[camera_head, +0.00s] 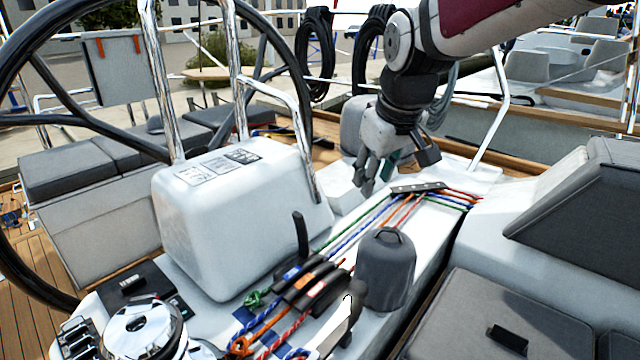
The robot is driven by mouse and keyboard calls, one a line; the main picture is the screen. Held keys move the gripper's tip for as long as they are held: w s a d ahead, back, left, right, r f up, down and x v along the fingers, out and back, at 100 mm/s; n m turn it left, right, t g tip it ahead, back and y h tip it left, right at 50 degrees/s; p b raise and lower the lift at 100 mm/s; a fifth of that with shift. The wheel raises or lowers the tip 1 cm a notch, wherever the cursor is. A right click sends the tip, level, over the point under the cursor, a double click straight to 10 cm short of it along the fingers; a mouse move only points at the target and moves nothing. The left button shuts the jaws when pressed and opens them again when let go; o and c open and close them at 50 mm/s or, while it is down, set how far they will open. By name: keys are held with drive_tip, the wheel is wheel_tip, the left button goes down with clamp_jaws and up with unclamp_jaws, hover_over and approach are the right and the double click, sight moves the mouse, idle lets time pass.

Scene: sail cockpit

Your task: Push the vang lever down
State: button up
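A bank of rope clutches (311,283) sits on the white cockpit top, with blue, orange and red labels. One black lever (301,236) stands raised at its far left side. Another dark lever (352,308) stands raised at its near right side. The middle levers lie flat. The labels are too small to read, so I cannot tell which lever is the vang lever. My gripper (367,188) points down above the lines, behind the clutches and well apart from both raised levers. Its fingers look close together, but their gap is unclear. I see nothing held in it.
A dark grey capped winch (386,270) stands right of the clutches. A chrome winch (143,328) is at the front left. Coloured lines run back to a deck organizer (418,187). A white pedestal (235,215) and a large steering wheel (148,157) stand left.

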drive_tip(key=w+a+f+n+b, duration=0.2)
drive_tip(key=w+a+f, duration=0.5)
drive_tip(key=w+a, duration=0.15)
drive_tip(key=n+y+b, duration=0.1)
drive_tip(key=n, duration=0.1)
hover_over(301, 236)
drive_tip(key=s+d, duration=0.2)
drive_tip(key=s, duration=0.2)
wheel_tip(301, 236, down, 7)
drive_tip(key=x, duration=1.3)
drive_tip(key=shift+a+f+b, duration=0.2)
drive_tip(key=shift+a+b, duration=0.25)
clamp_jaws()
